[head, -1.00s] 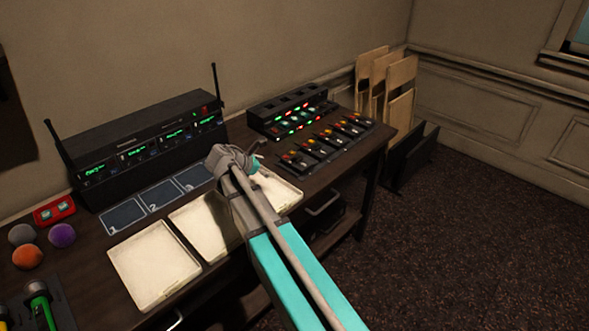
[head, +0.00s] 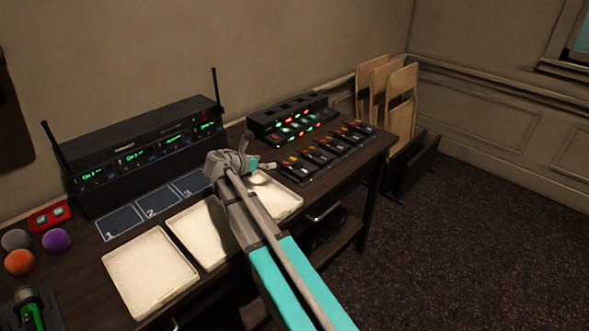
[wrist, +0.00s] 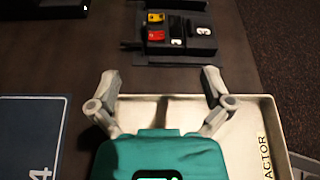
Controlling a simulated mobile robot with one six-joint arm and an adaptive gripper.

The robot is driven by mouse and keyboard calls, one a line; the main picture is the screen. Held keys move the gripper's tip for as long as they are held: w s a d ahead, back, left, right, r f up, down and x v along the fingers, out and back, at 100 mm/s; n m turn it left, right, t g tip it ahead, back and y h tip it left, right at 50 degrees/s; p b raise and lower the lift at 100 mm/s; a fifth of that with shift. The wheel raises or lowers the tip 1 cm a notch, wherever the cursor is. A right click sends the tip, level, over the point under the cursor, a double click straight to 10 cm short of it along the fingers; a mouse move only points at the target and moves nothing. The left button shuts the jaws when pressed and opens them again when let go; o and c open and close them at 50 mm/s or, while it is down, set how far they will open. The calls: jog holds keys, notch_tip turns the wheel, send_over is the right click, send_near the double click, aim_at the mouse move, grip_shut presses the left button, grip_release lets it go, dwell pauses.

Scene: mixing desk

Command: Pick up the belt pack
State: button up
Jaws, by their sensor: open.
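Several black belt packs with red and yellow tops lie in a row (head: 318,158) on the right part of the desk. The wrist view shows the near end of this row, with a black pack (wrist: 182,47) bearing a white number beyond my fingertips. My gripper (head: 257,152) is open and empty, above the rightmost cream tray and short of the packs. In the wrist view my gripper (wrist: 160,78) has its fingers spread wide, with bare desk and tray rim between them. Which pack is meant I cannot tell.
Cream trays (head: 150,270) line the desk's front; the right one (wrist: 265,120) has lettering ending in "ACTOR". Numbered dark pads (head: 158,203) lie behind. A black receiver rack (head: 140,150) with antennas and a lit charger unit (head: 292,120) stand at the back. Coloured balls (head: 56,241) lie left.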

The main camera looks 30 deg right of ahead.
jog(key=b, duration=0.3)
send_near(292, 159)
jog(key=x, duration=0.4)
jog(key=shift+s+d, duration=0.1)
jog(key=shift+s, duration=0.1)
jog(key=shift+b+x, duration=0.8)
jog(key=shift+x, duration=1.85)
jog(key=shift+w, duration=0.1)
